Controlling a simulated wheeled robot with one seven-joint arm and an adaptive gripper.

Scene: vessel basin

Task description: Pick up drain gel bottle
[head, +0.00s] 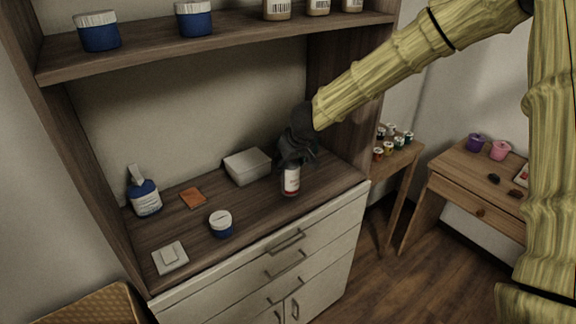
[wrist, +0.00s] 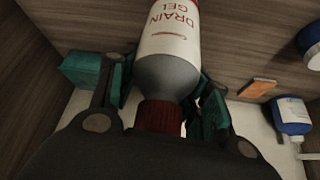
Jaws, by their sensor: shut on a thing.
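The drain gel bottle (head: 291,181) is white with red lettering and stands at the right of the wooden cabinet top in the head view. The wrist view shows its label "DRAIN GEL", a grey shoulder and a dark red cap on the same bottle (wrist: 168,45). My gripper (head: 297,160) comes down over its upper part and hides the cap in the head view. In the wrist view the fingers of my gripper (wrist: 163,95) lie on both sides of the bottle's shoulder, shut on it. The bottle looks upright; I cannot tell whether its base touches the surface.
A pale box (head: 247,166) stands just left of the bottle. A blue jar (head: 220,224), an orange card (head: 193,198), a blue bottle (head: 145,200) and a white switch plate (head: 170,258) lie further left. A shelf (head: 215,45) with jars hangs above; the cabinet's side wall (head: 342,110) is close right.

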